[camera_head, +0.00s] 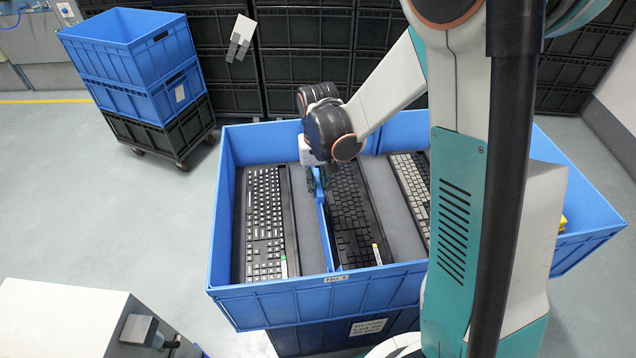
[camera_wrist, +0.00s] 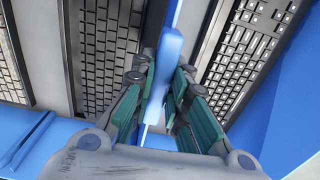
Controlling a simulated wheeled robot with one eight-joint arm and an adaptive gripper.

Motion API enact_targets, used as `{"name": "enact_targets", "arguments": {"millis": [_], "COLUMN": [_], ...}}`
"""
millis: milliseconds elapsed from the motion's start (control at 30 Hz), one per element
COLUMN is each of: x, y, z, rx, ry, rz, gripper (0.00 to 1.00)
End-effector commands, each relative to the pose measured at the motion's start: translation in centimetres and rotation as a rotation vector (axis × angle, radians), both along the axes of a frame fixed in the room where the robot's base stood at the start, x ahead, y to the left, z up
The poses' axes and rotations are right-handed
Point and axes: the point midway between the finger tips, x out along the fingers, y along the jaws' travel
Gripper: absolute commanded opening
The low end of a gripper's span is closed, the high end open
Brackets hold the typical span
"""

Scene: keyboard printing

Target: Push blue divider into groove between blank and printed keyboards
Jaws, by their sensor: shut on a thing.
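My gripper (camera_head: 317,184) is down inside the blue crate (camera_head: 290,304) and shut on the upper part of the blue divider (camera_head: 322,228). In the wrist view, the green fingers (camera_wrist: 160,84) pinch the divider (camera_wrist: 169,45) from both sides. The divider stands on edge between a white-keyed keyboard (camera_head: 266,215) and a black-keyed keyboard (camera_head: 350,208). These also show in the wrist view, the white-keyed one at the right (camera_wrist: 242,45) and the black-keyed one at the left (camera_wrist: 108,42). The groove and the divider's lower edge are hidden, so its depth cannot be told.
A third, light-keyed keyboard (camera_head: 411,182) lies in the crate's right part, partly behind my arm. Grey strips (camera_head: 307,220) separate the keyboards. The crate walls rise around them. Stacked blue crates (camera_head: 135,85) stand on a dolly at the back left. Floor is clear at left.

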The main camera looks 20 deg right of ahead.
Motion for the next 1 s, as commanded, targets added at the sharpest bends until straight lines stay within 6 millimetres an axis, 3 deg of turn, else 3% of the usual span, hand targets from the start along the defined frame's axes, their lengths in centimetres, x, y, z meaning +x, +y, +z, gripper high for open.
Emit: {"name": "enact_targets", "arguments": {"millis": [233, 267, 367, 733, 1000], "x": [0.0, 0.0, 0.0, 0.0, 0.0], "y": [0.0, 0.0, 0.0, 0.0, 0.0], "z": [-0.3, -0.4, -0.3, -0.1, 3.1], "rx": [0.0, 0.0, 0.0, 0.0, 0.0], "ry": [0.0, 0.0, 0.0, 0.0, 0.0], "rz": [0.0, 0.0, 0.0, 0.0, 0.0], "gripper": [0.0, 0.17, 0.38, 0.38, 0.38]}}
